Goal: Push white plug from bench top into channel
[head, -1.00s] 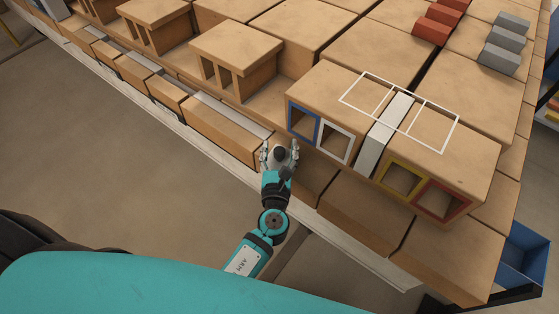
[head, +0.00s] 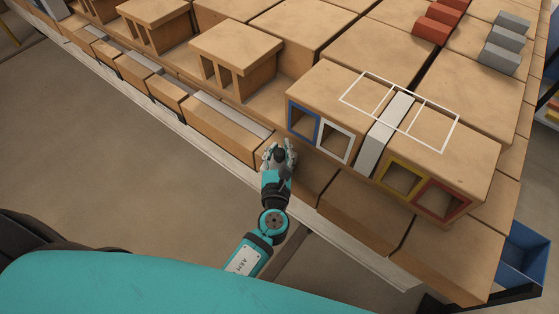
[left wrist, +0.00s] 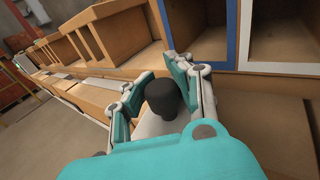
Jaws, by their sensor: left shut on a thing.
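My left gripper (head: 279,151) is at the bench edge, just in front of and left of the hollow bricks. It is shut on what looks like the white plug, a pale body with a dark knob. In the left wrist view the plug's pale body (left wrist: 148,127) and dark knob lie between the fingers (left wrist: 165,80), partly hidden by my gripper. The white-framed channel (head: 350,150) is up and to the right of the gripper, apart from it. Its white frame also shows in the left wrist view (left wrist: 244,35). My right gripper is not in view.
A blue-framed channel (head: 289,113) is left of the white one. Yellow-framed (head: 380,178) and red-framed (head: 440,215) channels are right of a pale slab (head: 375,148). White outlines cross the brick tops. Red (head: 436,30) and grey blocks (head: 502,42) lie behind.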

